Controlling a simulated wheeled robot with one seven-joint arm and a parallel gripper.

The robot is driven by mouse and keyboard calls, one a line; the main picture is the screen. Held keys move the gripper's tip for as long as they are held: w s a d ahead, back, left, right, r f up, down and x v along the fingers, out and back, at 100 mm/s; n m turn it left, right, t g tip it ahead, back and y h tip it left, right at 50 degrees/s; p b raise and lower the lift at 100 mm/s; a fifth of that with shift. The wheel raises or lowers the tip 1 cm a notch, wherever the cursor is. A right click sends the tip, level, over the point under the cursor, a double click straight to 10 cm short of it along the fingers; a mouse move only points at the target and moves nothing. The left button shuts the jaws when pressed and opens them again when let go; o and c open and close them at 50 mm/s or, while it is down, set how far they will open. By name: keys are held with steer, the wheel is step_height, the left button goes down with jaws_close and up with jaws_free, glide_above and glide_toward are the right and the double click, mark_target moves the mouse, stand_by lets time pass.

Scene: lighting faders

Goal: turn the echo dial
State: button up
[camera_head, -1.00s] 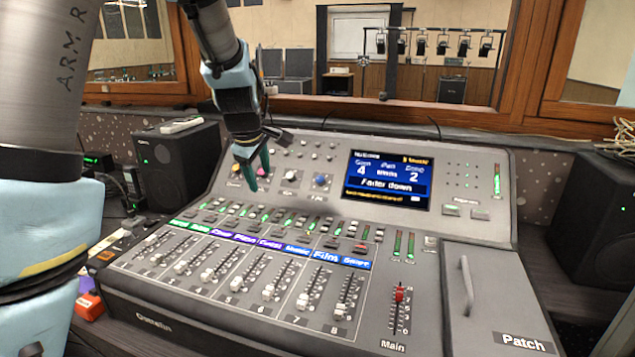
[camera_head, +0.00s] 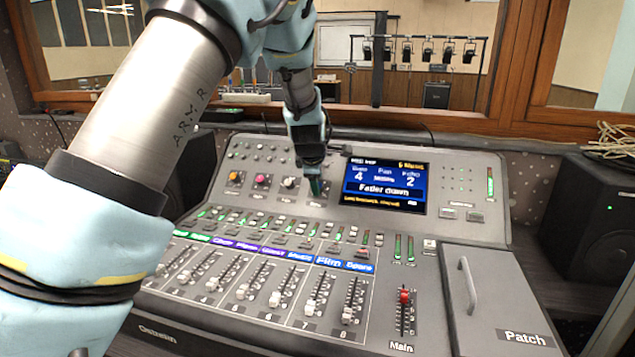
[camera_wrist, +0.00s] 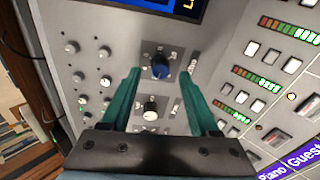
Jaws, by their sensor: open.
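The console's row of dials holds an orange dial (camera_head: 234,178), a pink dial (camera_head: 260,180), a white dial (camera_head: 289,182) and a blue dial (camera_wrist: 160,67). Their labels are too small to read, so I cannot tell which is echo. My gripper (camera_head: 315,187) is open, pointing down over the right end of this row and hiding the blue dial in the head view. In the wrist view the blue dial lies between the two green fingertips, with a gap on both sides. The white dial (camera_wrist: 150,112) shows nearer the palm. The screen (camera_head: 385,186) reads Echo 2 and "Fader down".
Faders fill the lower console, with a red main fader (camera_head: 404,297) at right. A patch cover with a handle (camera_head: 468,285) stands right of it. Small knobs (camera_wrist: 72,47) lie beside the dials. A speaker (camera_head: 590,215) stands at far right.

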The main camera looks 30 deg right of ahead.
steer(key=shift+x, duration=1)
jaws_close()
